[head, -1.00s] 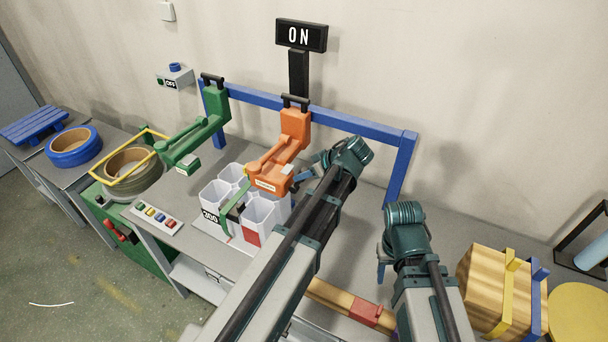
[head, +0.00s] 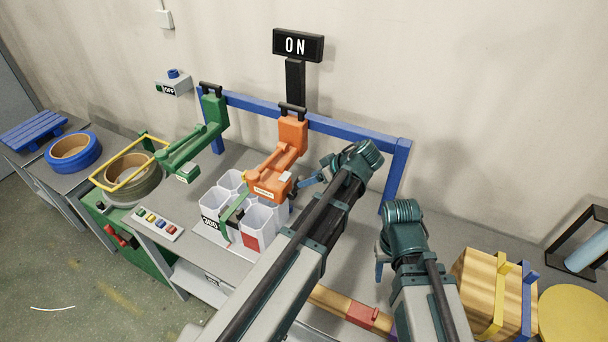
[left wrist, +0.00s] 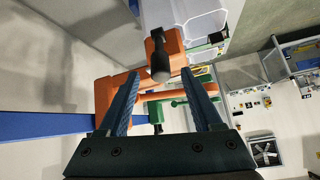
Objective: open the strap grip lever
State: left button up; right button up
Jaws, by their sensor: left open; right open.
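An orange strapping tool (head: 280,160) hangs from the blue frame in the head view, above the white bins. A green strap (head: 234,210) lies below its lower end. In the left wrist view the orange tool (left wrist: 108,95) shows large, with an orange lever arm ending in a black knob (left wrist: 160,72). My left gripper (head: 310,184) is just right of the tool's lower end. In the left wrist view its open fingers (left wrist: 160,98) stand either side of the black knob in the picture; contact cannot be told. My right gripper (head: 380,270), mostly hidden by its wrist, is over the bench.
A green tool (head: 200,140) hangs left of the orange one. White bins (head: 258,228) stand below the orange tool. The blue frame (head: 345,128) runs behind. A strapped wooden block (head: 485,290) lies at right. A lit ON sign (head: 298,45) is above.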

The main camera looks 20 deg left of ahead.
pick_arm(q)
jog(key=p+v, duration=0.5)
jog(key=v, duration=0.4)
jog(key=shift+a+f, duration=0.1)
jog(key=s+a+f+m+g+h, duration=0.1)
jog(key=s+f+m+h, duration=0.25)
jog(key=s+m, duration=0.3)
jog(key=s+a+f+m+g+h, duration=0.1)
jog(key=s+f+m+h, duration=0.2)
jog(key=s+m+h, duration=0.3)
jog(key=s+d+f+m+y+b, duration=0.2)
jog(key=s+d+f+m+b, duration=0.2)
jog(key=d+f+b, duration=0.5)
jog(key=shift+s+d+g, duration=0.3)
jog(key=shift+s+d, duration=0.45)
jog(key=shift+d, duration=0.15)
